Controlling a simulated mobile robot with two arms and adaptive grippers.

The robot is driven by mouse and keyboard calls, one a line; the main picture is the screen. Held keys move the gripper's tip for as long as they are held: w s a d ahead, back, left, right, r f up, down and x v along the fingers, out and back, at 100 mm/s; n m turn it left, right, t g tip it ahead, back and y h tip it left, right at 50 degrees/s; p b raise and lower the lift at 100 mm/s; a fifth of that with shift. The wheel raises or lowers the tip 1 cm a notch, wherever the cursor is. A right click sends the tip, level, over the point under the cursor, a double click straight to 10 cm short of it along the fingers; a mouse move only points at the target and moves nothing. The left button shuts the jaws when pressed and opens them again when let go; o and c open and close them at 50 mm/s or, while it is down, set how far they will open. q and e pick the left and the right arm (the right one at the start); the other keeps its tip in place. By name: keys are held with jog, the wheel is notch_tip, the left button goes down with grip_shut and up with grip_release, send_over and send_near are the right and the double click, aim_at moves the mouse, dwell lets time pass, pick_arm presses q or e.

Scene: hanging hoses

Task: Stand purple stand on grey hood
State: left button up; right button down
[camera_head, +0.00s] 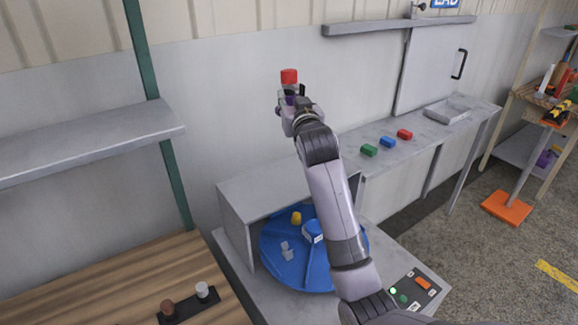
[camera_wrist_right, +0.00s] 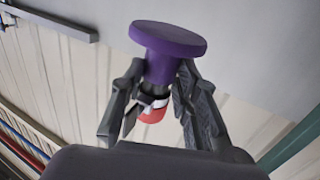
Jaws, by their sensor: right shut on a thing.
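My right gripper (camera_head: 290,102) is raised in front of the back wall, above the grey hood. It is shut on the purple stand, whose round disc and stem (camera_wrist_right: 168,42) show between the fingers in the wrist view. In the head view only a little purple shows at the fingers. A red-topped piece (camera_head: 289,76) stands above the fingers; its red part also shows beyond the stem in the wrist view (camera_wrist_right: 153,113). I cannot tell how it joins the stand. The grey hood (camera_head: 258,184) is a box shape over a blue turntable; its top looks bare, partly hidden by my arm. My left gripper is out of view.
The blue turntable (camera_head: 270,259) carries a yellow piece, pale pieces and a blue item. Green, blue and red blocks (camera_head: 388,142) lie on the bench to the right. A grey shelf (camera_head: 90,140) juts from the left. A control panel (camera_head: 415,290) is at the front right.

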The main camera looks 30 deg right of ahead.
jog(key=f, duration=0.5)
jog(key=f+p, duration=0.1)
jog(key=f, duration=0.4)
jog(key=s+f+p, duration=0.1)
jog(key=f, duration=0.4)
jog(key=shift+a, duration=0.2)
notch_tip(320, 180, down, 3)
jog(key=shift+f, duration=0.55)
jog(key=c, duration=1.6)
grip_release()
jog(key=o, duration=0.4)
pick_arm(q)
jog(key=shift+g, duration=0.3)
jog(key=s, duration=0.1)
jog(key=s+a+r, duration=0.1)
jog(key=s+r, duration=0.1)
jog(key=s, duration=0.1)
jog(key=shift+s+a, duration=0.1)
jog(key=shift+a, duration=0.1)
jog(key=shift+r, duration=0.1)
